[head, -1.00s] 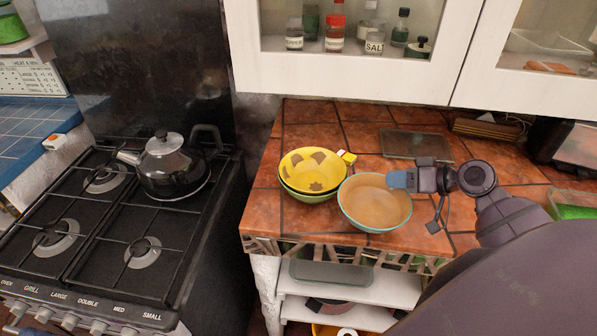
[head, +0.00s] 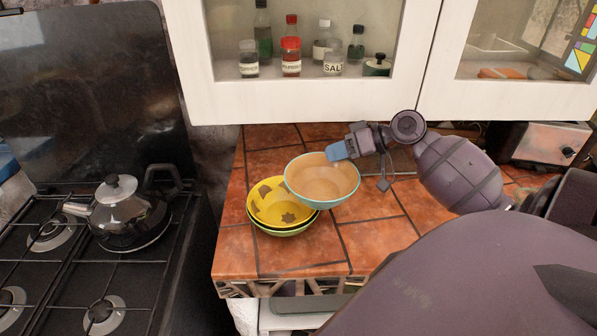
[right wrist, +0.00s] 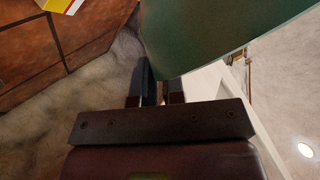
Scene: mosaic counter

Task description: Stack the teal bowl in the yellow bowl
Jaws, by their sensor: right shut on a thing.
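The teal bowl (head: 322,197), tan inside, is held by its far right rim in my right gripper (head: 340,152). It appears raised above the counter, up and to the right of the yellow bowl, and overlaps that bowl's right rim in the head view. The yellow bowl (head: 265,208) has brown patches inside and sits on the counter, with a green bowl (head: 285,233) showing beneath it. In the right wrist view the teal bowl's outer side (right wrist: 215,30) is at the fingertips (right wrist: 158,85). My left gripper is out of view.
The tiled counter (head: 375,238) is clear in front of and right of the bowls. A white cabinet (head: 300,104) hangs low above. A stove with a kettle (head: 130,215) is at left, a toaster (head: 550,145) at right. The right wrist view shows a yellow-and-white item (right wrist: 62,4).

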